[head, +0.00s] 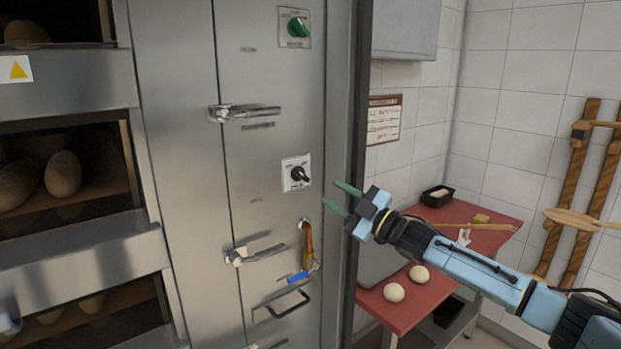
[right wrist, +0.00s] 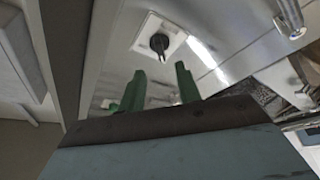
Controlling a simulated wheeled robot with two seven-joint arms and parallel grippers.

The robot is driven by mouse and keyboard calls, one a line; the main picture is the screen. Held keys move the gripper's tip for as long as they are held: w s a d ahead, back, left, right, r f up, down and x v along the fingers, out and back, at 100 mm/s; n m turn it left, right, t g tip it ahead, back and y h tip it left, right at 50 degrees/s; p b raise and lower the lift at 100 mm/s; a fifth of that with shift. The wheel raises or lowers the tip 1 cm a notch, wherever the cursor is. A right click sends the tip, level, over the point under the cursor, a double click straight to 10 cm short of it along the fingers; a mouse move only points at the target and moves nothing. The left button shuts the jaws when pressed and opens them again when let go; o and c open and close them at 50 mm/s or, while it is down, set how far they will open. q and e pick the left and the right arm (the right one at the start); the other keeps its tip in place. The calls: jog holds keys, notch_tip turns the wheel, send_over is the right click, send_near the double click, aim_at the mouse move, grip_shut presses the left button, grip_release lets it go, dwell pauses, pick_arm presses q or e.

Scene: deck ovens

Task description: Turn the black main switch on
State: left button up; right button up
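The black main switch (head: 299,174) is a rotary knob on a white square plate on the steel oven panel in the head view. Its pointer slants toward the lower right. In the right wrist view the black knob (right wrist: 159,43) stands out from its plate, just beyond my fingertips. My right gripper (head: 342,198) is open and empty, with its green fingers pointing left toward the panel, to the right of and slightly below the switch. The fingers (right wrist: 160,82) are apart and do not touch the knob. My left gripper is not clearly in view.
A green knob (head: 298,26) sits higher on the panel. Door handles (head: 245,113) and a blue-levered valve (head: 300,275) project from it. At right, a red table (head: 460,213) holds dough balls (head: 394,292) and a black tin (head: 437,196). Bread-filled decks are at left.

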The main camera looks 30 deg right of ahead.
aim_at(306, 178)
jog(key=shift+p+x, duration=1.15)
jog(key=shift+x, duration=2.85)
grip_shut()
